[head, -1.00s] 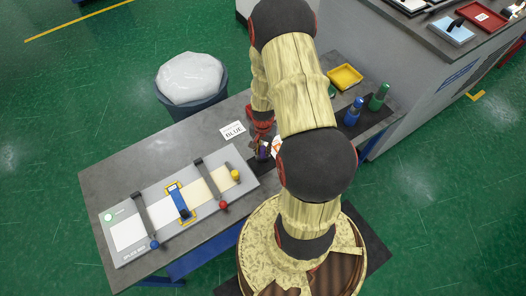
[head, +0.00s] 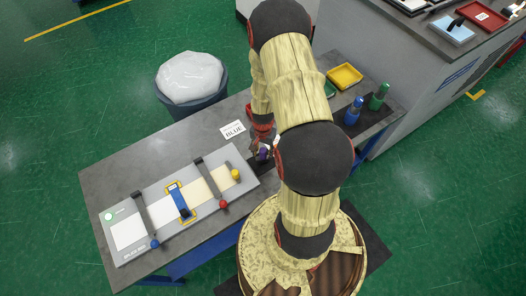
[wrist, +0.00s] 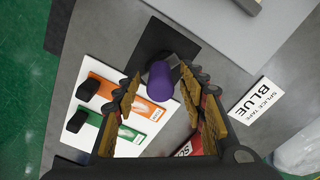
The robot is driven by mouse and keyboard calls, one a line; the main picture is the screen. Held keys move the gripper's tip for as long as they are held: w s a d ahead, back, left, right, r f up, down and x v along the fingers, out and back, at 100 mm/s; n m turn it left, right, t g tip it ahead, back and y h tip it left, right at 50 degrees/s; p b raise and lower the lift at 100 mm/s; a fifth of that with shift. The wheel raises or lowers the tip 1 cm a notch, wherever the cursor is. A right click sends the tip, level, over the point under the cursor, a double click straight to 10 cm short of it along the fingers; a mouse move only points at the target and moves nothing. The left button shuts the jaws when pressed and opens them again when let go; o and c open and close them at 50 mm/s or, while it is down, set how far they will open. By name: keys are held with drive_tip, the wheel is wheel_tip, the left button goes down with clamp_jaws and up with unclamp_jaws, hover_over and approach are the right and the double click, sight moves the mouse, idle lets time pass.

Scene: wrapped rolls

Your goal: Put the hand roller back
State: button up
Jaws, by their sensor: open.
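A purple cylinder (wrist: 160,82), which looks like the hand roller's handle, stands over a black pad (wrist: 190,48) in the wrist view. A grey part shows at its far end. Its purple also shows in the head view (head: 263,154), mostly covered by my arm. My gripper (wrist: 160,75) is open, with one finger on each side of the purple cylinder in the picture. I cannot tell whether either finger touches it. In the head view my gripper (head: 261,147) is low over the bench, partly hidden by my arm.
A "BLUE" splice tape card (wrist: 259,101) lies to the right; orange (wrist: 125,100) and green (wrist: 120,133) cards with black blocks lie left. The splice board (head: 125,233) fills the bench's left part. Blue (head: 354,112) and green (head: 379,97) bottles and a yellow tray (head: 345,77) stand at right.

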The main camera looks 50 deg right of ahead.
drive_tip(key=w+a+r+n+t, duration=0.1)
drive_tip(key=w+a+r+n, duration=0.3)
drive_tip(key=r, duration=1.1)
drive_tip(key=s+a+r+n+t, duration=0.1)
drive_tip(key=a+r, duration=0.4)
drive_tip(key=r, duration=1)
drive_tip(key=s+a+r+n+t, duration=0.1)
drive_tip(key=s+a+r+n, duration=0.3)
drive_tip(key=a+r, duration=0.3)
drive_tip(key=s+a+r+n+t, duration=0.2)
drive_tip(key=s+a+r+n, duration=0.3)
drive_tip(key=r, duration=0.4)
drive_tip(key=shift+s+a+r+t+b, duration=0.25)
drive_tip(key=shift+s+a+t+b, duration=0.05)
drive_tip(key=shift+s+a, duration=0.55)
drive_tip(key=shift+f, duration=0.1)
wheel_tip(320, 180, down, 21)
drive_tip(key=b, duration=2.1)
